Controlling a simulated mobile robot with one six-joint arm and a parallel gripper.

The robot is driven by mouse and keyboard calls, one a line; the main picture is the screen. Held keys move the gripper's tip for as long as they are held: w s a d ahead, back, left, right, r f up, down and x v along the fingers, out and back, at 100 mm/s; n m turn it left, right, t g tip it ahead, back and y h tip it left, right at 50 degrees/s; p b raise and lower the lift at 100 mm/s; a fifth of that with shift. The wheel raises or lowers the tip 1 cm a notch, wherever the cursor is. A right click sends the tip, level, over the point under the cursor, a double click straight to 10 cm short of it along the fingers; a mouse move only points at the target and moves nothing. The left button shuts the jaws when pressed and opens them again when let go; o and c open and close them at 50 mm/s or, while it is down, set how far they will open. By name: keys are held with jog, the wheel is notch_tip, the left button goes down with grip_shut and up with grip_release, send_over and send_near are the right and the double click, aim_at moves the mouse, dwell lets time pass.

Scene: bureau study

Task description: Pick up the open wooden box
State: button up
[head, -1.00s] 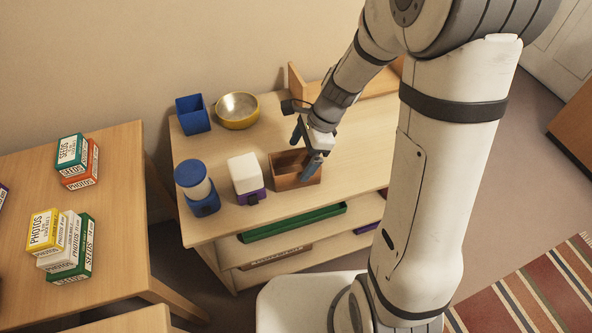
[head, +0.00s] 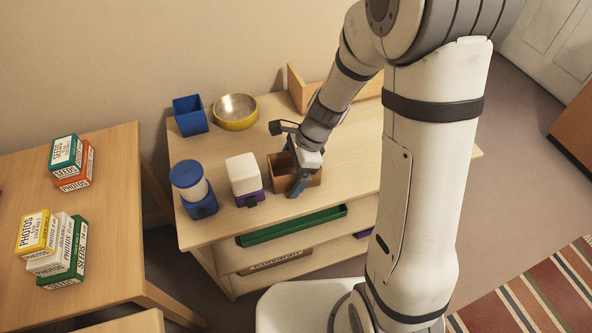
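The open wooden box (head: 314,178) is a small brown box on the top of the light wooden shelf unit, near its front edge. My gripper (head: 295,181) points down at the box and covers its middle. One blue-grey finger shows in front of the box's near wall. The other finger is mostly hidden behind the gripper body, so the gap between the fingers and any contact with the wall cannot be made out. The box rests on the shelf top.
Left of the box stand a white-and-purple container (head: 243,174) and a blue-lidded jar (head: 189,177). Behind are a blue square cup (head: 190,116) and a yellow bowl (head: 235,112). The shelf top right of the box is clear.

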jog(key=shift+f, duration=0.1)
jog(key=shift+c, duration=0.3)
jog(key=c, duration=1)
jog(key=shift+c, duration=0.3)
